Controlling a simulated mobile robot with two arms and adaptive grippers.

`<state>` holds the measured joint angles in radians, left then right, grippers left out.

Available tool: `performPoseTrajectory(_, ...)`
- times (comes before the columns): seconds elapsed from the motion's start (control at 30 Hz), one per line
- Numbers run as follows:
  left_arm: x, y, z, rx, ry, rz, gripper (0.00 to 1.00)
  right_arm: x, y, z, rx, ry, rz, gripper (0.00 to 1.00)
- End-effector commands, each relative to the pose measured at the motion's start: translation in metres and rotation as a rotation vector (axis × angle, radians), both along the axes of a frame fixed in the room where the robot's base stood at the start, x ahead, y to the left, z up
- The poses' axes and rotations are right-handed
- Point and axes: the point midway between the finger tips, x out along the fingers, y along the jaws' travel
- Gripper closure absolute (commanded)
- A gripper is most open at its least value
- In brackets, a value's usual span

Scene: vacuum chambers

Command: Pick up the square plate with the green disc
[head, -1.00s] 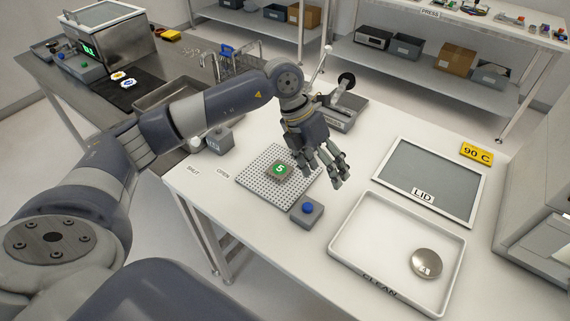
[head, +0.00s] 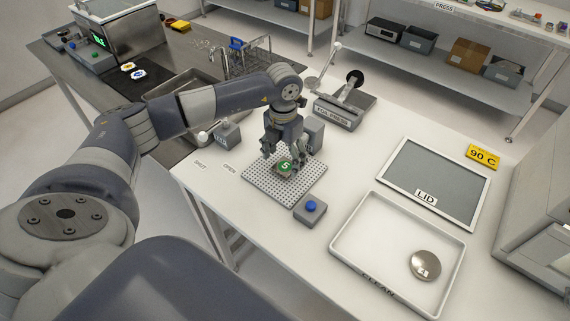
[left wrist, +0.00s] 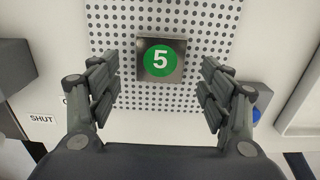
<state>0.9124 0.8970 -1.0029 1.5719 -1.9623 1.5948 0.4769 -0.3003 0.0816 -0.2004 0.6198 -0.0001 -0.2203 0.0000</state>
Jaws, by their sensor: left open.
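The square plate (left wrist: 145,72) is small and metallic, with a green disc (left wrist: 160,60) marked 5 on it. It lies on a perforated board (head: 262,188), and its disc also shows in the head view (head: 285,167). My left gripper (left wrist: 160,88) is open above the board, its fingers apart on either side of the plate and not touching it in the wrist view. In the head view the left gripper (head: 281,160) hides part of the plate. My right gripper is not in view.
A box with a blue button (head: 310,208) stands at the board's near corner. The white CLEAN tray (head: 345,255) holds a metal disc (head: 425,264). The grey LID panel (head: 435,180) lies behind it. A lever press (head: 340,108) stands at the back.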

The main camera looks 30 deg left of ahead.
Motion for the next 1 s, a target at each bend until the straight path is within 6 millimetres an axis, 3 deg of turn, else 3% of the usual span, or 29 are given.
performPoseTrajectory(0.03, 0.0, 0.0, -0.004, 0.0, 0.004, 0.0, 0.28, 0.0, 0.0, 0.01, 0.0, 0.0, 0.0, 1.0)
performPoseTrajectory(0.2, 0.0, 0.0, -0.024, 0.0, 0.002, 0.0, 0.28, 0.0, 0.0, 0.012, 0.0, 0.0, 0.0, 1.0)
performPoseTrajectory(0.47, 0.001, 0.0, -0.028, 0.0, -0.001, -0.001, 0.28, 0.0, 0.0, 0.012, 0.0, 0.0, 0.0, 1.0)
performPoseTrajectory(0.73, 0.001, 0.0, -0.027, 0.0, -0.001, -0.001, 0.9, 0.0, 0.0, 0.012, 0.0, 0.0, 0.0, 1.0)
performPoseTrajectory(0.8, 0.002, 0.0, -0.026, -0.001, -0.003, -0.001, 0.96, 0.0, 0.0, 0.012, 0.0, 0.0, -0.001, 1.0)
performPoseTrajectory(1.0, 0.002, 0.0, -0.026, -0.001, -0.003, -0.001, 0.96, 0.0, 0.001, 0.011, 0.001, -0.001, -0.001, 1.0)
